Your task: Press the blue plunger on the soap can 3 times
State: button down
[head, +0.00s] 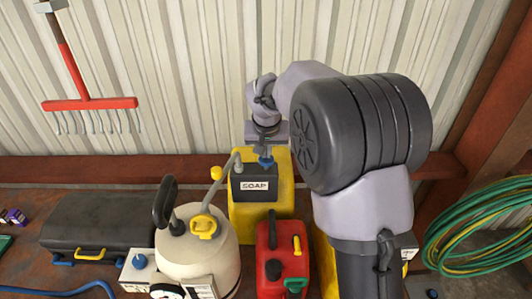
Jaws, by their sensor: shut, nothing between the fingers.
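The soap can (282,190) is a yellow container with a dark grey panel lettered SOAP, standing at the back of the bench against the wall. Its blue plunger (266,162) shows at the top of the dark panel. My gripper (266,153) points down right over the plunger, shut and empty. The fingertips partly hide the plunger's top. From this angle I cannot tell whether they touch it or hang slightly above it.
A cream tank (218,252) with a bent grey pipe and a yellow-knobbed lever stands close left of the can. A red fuel can (273,260) is in front. A black case (97,222) lies left. A white box with a blue knob (139,262) and a green hose (470,245) also show.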

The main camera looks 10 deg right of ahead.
jog(key=shift+f+b, duration=0.45)
jog(key=shift+f, duration=0.25)
jog(key=shift+r, duration=0.1)
notch_tip(320, 180, up, 6)
jog(key=p, duration=0.4)
jog(key=shift+p, duration=0.3)
jog(key=shift+f, duration=0.25)
jog(key=shift+f+b, duration=2.75)
jog(key=shift+f, duration=0.2)
jog(key=shift+r+p, duration=2.35)
jog(key=shift+r, duration=0.75)
